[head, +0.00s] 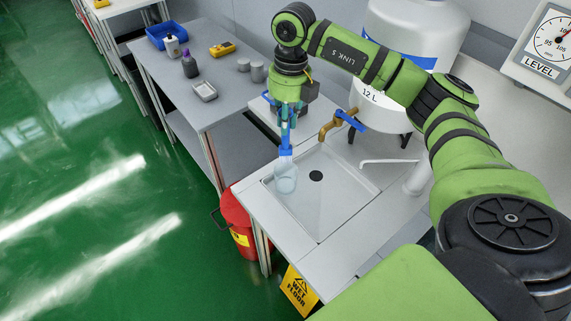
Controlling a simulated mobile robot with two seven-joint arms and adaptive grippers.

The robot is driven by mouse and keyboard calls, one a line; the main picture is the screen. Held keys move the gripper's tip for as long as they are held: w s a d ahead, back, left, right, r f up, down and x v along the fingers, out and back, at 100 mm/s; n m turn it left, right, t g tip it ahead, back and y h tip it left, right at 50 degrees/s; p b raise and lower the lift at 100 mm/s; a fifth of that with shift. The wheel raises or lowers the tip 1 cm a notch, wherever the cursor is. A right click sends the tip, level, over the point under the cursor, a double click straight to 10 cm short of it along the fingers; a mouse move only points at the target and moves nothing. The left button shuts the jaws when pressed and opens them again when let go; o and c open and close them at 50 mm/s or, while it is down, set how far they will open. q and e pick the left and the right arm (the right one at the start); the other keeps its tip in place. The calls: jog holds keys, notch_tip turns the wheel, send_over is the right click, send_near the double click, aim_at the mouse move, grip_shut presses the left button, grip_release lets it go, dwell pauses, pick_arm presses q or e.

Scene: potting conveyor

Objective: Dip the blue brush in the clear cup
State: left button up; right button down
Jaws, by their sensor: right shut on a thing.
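My right gripper (286,132) points down over the left side of the sink. It is shut on the blue top of a clear vessel (286,177). The vessel hangs upright below the fingertips, in front of the sink's left rim; I cannot tell whether it touches anything. No separate blue brush can be made out, and no other clear cup shows. My left gripper is not in view.
The white sink (335,192) has a dark drain and a brass tap with a blue handle (350,120). A white tank (400,60) stands behind. A grey table (215,85) at left holds a blue bin (160,40), bottles and a tray.

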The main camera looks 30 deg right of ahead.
jog(key=shift+r, duration=0.15)
jog(key=shift+r+p, duration=1.5)
jog(key=shift+r, duration=0.45)
jog(key=shift+f, duration=0.1)
